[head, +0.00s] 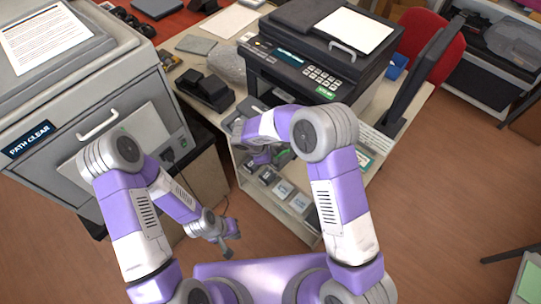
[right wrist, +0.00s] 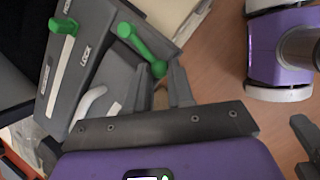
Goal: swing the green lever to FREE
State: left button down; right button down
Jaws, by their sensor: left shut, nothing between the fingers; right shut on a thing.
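The green lever (right wrist: 140,47) shows in the right wrist view, a bar with rounded ends on a dark grey panel (right wrist: 103,72). Its near end lies between the fingertips of my right gripper (right wrist: 158,73), which is shut on it. A label reading LOCK is on the panel, left of the lever. No FREE mark can be read. In the head view my right arm reaches over the open front of the printer stand, and its fingers are mostly hidden there. My left gripper (head: 229,236) is shut and empty, low in front of the stand.
A second green knob (right wrist: 63,26) and a white curved handle (right wrist: 91,103) are near the lever. The printer (head: 315,55) stands on the desk above. A grey cabinet (head: 95,125) marked PATH CLEAR is at left.

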jog(key=shift+s+d+f+n, duration=0.1)
jog(key=shift+s+d+n, duration=0.3)
jog(key=shift+n, duration=0.1)
jog(key=c, duration=1)
grip_release()
jog(key=shift+o, duration=0.2)
jog(key=shift+a, duration=0.1)
jog(key=v, duration=0.7)
jog(key=shift+r, duration=0.3)
jog(key=shift+s+f, duration=0.1)
